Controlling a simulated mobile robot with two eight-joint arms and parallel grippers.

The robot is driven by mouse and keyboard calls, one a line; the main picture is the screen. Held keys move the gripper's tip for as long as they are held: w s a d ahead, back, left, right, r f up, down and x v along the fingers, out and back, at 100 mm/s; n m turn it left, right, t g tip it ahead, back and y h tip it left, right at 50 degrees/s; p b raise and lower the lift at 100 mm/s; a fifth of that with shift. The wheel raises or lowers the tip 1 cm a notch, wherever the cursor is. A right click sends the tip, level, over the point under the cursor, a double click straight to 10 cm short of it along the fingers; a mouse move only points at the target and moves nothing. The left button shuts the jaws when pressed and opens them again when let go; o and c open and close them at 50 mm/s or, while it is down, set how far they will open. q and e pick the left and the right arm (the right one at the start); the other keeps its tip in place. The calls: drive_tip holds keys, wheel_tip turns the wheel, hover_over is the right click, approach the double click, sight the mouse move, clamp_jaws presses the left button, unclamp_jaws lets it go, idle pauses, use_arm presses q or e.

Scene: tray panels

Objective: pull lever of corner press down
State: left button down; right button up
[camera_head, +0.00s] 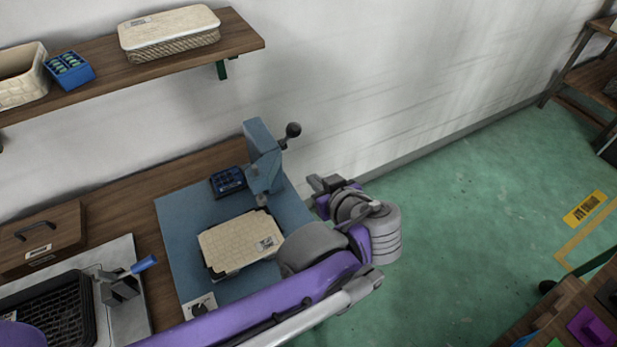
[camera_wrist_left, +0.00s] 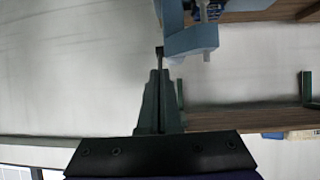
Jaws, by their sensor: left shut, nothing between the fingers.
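The corner press (camera_head: 263,155) is a blue upright head on a blue base plate (camera_head: 180,215) at the back corner of the bench. Its lever (camera_head: 292,130) sticks out to the right and ends in a dark ball knob. My left gripper (camera_head: 318,183) is shut and empty, below and right of the knob and apart from it in the head view. In the left wrist view its closed fingers (camera_wrist_left: 157,76) point at the blue press head (camera_wrist_left: 190,42); a short dark piece shows just past the tips, perhaps the lever. My right gripper is not in view.
A woven cream panel (camera_head: 240,243) lies on the base plate, with a small dark blue box (camera_head: 229,182) behind it. A shelf (camera_head: 245,35) holding a lidded basket (camera_head: 168,32) hangs above. Open green floor (camera_head: 450,210) lies to the right.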

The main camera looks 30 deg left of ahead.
use_arm(q)
drive_tip(key=v, duration=0.4)
drive_tip(key=shift+r, duration=0.3)
drive_tip(key=s+d+f+m+h+p, duration=0.1)
drive_tip(key=s+f+m+h, duration=0.3)
drive_tip(key=f+m+h, duration=0.1)
drive_tip(key=s+d+f+m+g+h+p, duration=0.1)
drive_tip(key=s+f+m+h, duration=0.3)
drive_tip(key=f, duration=0.4)
drive_tip(key=shift+d+f+m+h+p, duration=0.4)
drive_tip(key=shift+d+m+h, duration=0.15)
drive_tip(key=shift+m, duration=0.85)
